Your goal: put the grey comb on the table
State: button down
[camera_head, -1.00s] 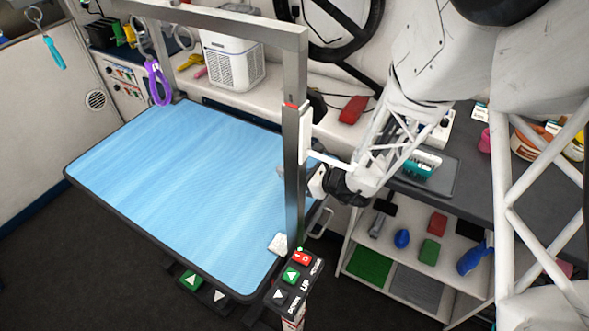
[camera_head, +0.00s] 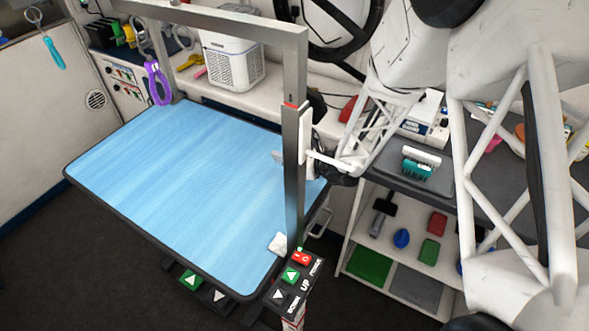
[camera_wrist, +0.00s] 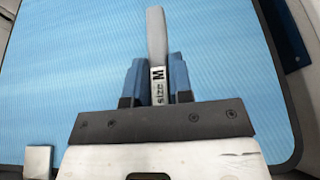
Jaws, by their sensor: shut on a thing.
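The grey comb (camera_wrist: 156,35) is held upright in the wrist view between the blue fingers of my gripper (camera_wrist: 157,72). A "size M" label shows on its lower part; the comb's teeth cannot be made out. The table (camera_head: 170,185) has a light blue ribbed top with a dark rim. It also fills the background of the wrist view (camera_wrist: 70,60). In the head view my gripper is over the table's right side, largely hidden by the metal post. A small grey end of the held comb (camera_head: 278,157) shows left of the post.
The metal post (camera_head: 293,190) with a top bar stands at the table's right edge. A control box (camera_head: 292,282) sits low in front of it. A purple loop (camera_head: 157,83) hangs at the table's far left corner. A teal brush (camera_head: 417,168) lies on the right counter. Most of the tabletop is clear.

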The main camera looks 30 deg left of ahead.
jog(key=shift+f, duration=0.15)
jog(key=shift+f, duration=1.65)
jog(key=shift+f, duration=0.1)
jog(key=c, duration=1)
grip_release()
jog(key=shift+d+r, duration=0.1)
jog(key=shift+r, duration=0.1)
jog(key=shift+d+r, duration=0.25)
jog(key=shift+d, duration=0.3)
jog(key=v, duration=1)
jog(key=shift+d, duration=0.3)
